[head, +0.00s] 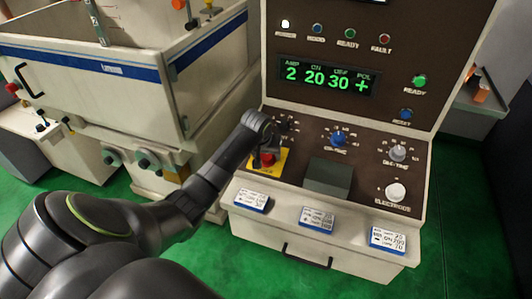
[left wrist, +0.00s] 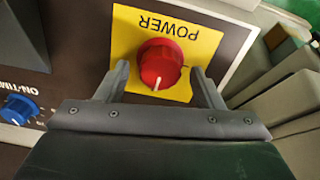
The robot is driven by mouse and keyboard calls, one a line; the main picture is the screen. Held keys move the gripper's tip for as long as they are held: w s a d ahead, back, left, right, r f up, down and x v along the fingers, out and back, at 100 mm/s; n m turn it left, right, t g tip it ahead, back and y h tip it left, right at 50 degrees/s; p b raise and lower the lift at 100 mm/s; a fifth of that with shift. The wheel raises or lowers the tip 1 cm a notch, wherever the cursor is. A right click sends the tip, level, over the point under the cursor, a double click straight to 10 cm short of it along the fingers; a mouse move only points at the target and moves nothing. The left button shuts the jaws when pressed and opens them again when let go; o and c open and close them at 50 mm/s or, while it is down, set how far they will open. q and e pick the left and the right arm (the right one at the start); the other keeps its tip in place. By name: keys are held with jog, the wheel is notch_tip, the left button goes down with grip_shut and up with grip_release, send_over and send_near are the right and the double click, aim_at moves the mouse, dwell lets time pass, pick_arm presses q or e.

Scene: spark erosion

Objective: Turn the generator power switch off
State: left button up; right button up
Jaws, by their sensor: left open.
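The generator power switch is a red round knob (left wrist: 160,64) with a white pointer line, on a yellow plate (left wrist: 205,40) marked POWER. In the left wrist view the pointer line points down toward my gripper. In the head view the red knob (head: 267,159) is partly hidden by my left gripper (head: 266,154). My left gripper also shows in the left wrist view (left wrist: 162,82), open, with one finger on each side of the knob. I cannot tell whether the fingers touch it. My right gripper is in neither view.
A lit display (head: 327,77) reads 2, 20, 30, +. A white tank (head: 130,70) stands to the left. Green floor (head: 265,270) is clear in front.

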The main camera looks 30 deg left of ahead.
pick_arm(q)
jog(key=shift+w+f, duration=0.15)
jog(key=shift+f, duration=0.25)
jog(key=c, duration=1)
jog(key=shift+o, duration=0.2)
